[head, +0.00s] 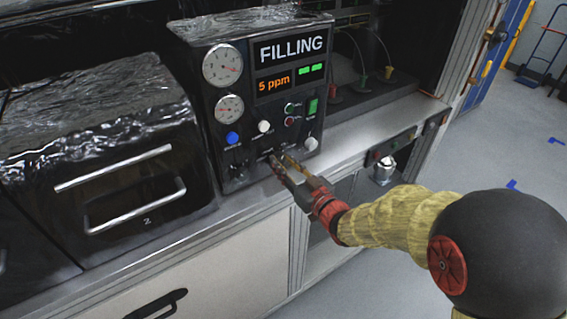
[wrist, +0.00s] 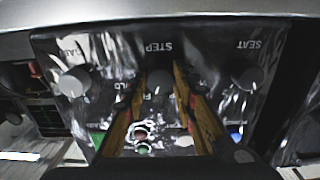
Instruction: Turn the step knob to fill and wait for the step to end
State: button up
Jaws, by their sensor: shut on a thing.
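The black control box (head: 262,100) stands on the bench, and its display (head: 290,48) reads "FILLING". My gripper (head: 281,160) reaches its lower front panel from the right. The fingers hide parts of the panel lettering, so the knob's pointer setting cannot be read. In the head view the fingers largely hide the knob.

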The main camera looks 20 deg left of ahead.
jog(key=o, duration=1.2)
jog(key=shift+c, duration=0.2)
jog(key=v, duration=1.2)
jog(key=shift+f, duration=0.1)
